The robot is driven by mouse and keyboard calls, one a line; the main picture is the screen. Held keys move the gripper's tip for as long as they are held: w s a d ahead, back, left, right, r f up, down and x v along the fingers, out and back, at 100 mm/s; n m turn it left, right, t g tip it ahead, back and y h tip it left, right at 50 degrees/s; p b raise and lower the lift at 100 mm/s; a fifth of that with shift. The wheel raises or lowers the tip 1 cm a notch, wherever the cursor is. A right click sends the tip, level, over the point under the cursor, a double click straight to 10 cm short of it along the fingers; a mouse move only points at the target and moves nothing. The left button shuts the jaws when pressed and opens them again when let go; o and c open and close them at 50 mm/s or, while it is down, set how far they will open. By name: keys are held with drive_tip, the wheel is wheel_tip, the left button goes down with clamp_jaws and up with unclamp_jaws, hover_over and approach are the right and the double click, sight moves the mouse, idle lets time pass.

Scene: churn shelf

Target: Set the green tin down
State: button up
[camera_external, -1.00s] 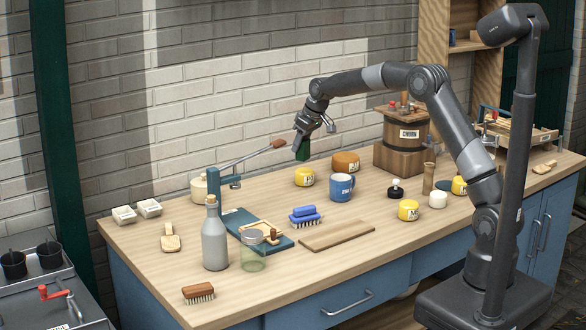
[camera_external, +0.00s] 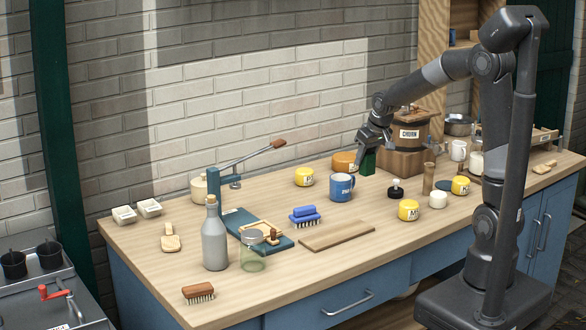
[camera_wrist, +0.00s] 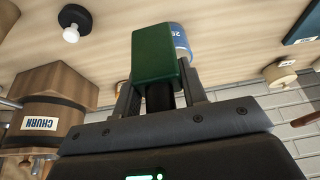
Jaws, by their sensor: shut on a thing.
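The green tin (camera_external: 368,164) is a small dark-green block between the jaws of my gripper (camera_external: 366,150). It is low over the back of the workbench, just left of the wooden churn and right of the orange tin. I cannot tell whether its base touches the bench top. In the wrist view the green tin (camera_wrist: 160,54) fills the space beyond my gripper (camera_wrist: 160,88), with a finger on each side. My gripper is shut on it.
The churn (camera_external: 409,134) stands close on the right, the orange tin (camera_external: 344,160) close on the left.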

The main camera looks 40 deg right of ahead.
drive_tip(key=shift+s+f, duration=0.1)
drive_tip(key=shift+s, duration=0.3)
drive_tip(key=shift+w+a+f, duration=0.55)
drive_tip(key=shift+a+f, duration=1.25)
drive_tip(key=shift+f, duration=0.05)
drive_tip(key=shift+w+a+f, duration=0.55)
drive_tip(key=shift+a+f, duration=1.25)
drive_tip(key=shift+a, duration=0.05)
drive_tip(key=shift+w+a+f, duration=0.55)
drive_tip(key=shift+a+f, duration=1.25)
drive_tip(key=shift+f, duration=0.05)
drive_tip(key=shift+f, duration=0.15)
drive_tip(key=o, duration=1)
drive_tip(key=shift+o, duration=0.2)
drive_tip(key=v, duration=1.2)
drive_tip(key=shift+r, duration=0.3)
